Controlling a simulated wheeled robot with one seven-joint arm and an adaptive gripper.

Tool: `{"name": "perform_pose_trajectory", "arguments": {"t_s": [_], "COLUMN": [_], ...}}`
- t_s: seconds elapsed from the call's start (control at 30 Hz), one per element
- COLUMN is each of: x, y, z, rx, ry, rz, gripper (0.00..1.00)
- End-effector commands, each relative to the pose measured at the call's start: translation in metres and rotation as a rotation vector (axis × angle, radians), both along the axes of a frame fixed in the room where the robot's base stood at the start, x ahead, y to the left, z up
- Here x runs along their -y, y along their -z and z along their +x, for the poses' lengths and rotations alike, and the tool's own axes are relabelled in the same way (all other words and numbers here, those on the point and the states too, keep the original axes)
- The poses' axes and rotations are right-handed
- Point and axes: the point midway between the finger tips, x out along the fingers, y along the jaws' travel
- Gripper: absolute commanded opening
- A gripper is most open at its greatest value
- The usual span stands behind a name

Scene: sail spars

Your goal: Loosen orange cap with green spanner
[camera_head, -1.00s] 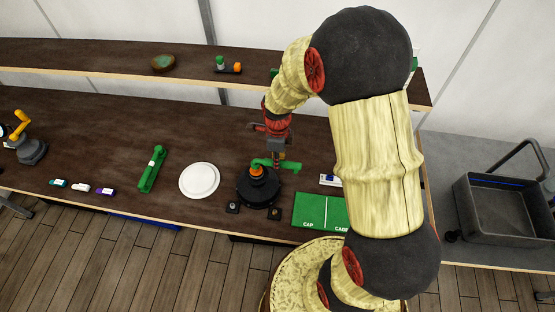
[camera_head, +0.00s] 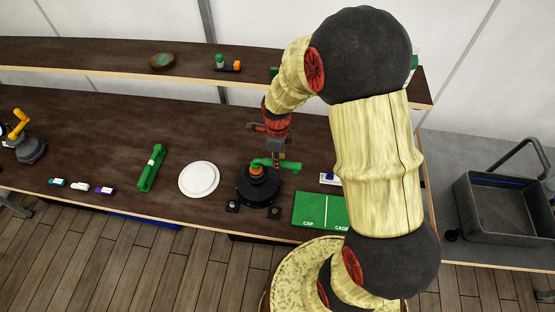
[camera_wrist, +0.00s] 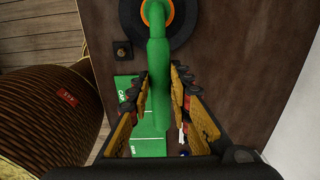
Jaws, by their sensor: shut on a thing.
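The green spanner (camera_head: 287,165) is in my gripper (camera_head: 277,160), which is shut on its handle above the table. In the wrist view the spanner (camera_wrist: 158,65) runs up between the fingers of my gripper (camera_wrist: 162,88). Its far end lies over the orange cap (camera_wrist: 170,12), where an orange ring shows around it. In the head view the orange cap (camera_head: 257,173) sits on top of a round black fixture (camera_head: 250,190), with the spanner's head at its top. I cannot tell how fully the spanner head seats on the cap.
A green mat (camera_head: 308,211) marked CAP and CAGE lies right of the fixture. A white plate (camera_head: 199,180) and a long green holder (camera_head: 152,168) lie to the left. A shelf (camera_head: 120,57) runs behind. A dark bin (camera_head: 505,208) stands at right.

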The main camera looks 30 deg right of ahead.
Motion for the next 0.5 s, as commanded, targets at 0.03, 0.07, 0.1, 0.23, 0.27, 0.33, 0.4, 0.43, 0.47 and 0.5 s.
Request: {"name": "perform_pose_trajectory", "arguments": {"t_s": [0.03, 0.07, 0.1, 0.23, 0.27, 0.33, 0.4, 0.43, 0.47, 0.5], "x": [0.0, 0.0, 0.0, 0.0, 0.0, 0.0, 0.0, 0.0, 0.0, 0.0], "y": [0.002, 0.003, 0.004, 0.008, 0.008, 0.01, 0.012, 0.013, 0.014, 0.015], "z": [0.0, 0.0, 0.0, 0.0, 0.0, 0.0, 0.0, 0.0, 0.0, 0.0], "rx": [0.0, 0.0, 0.0, 0.0, 0.0, 0.0, 0.0, 0.0, 0.0, 0.0], "ry": [0.0, 0.0, 0.0, 0.0, 0.0, 0.0, 0.0, 0.0, 0.0, 0.0], "rz": [0.0, 0.0, 0.0, 0.0, 0.0, 0.0, 0.0, 0.0, 0.0, 0.0], "gripper": [0.0, 0.0, 0.0, 0.0, 0.0, 0.0, 0.0, 0.0, 0.0, 0.0]}}
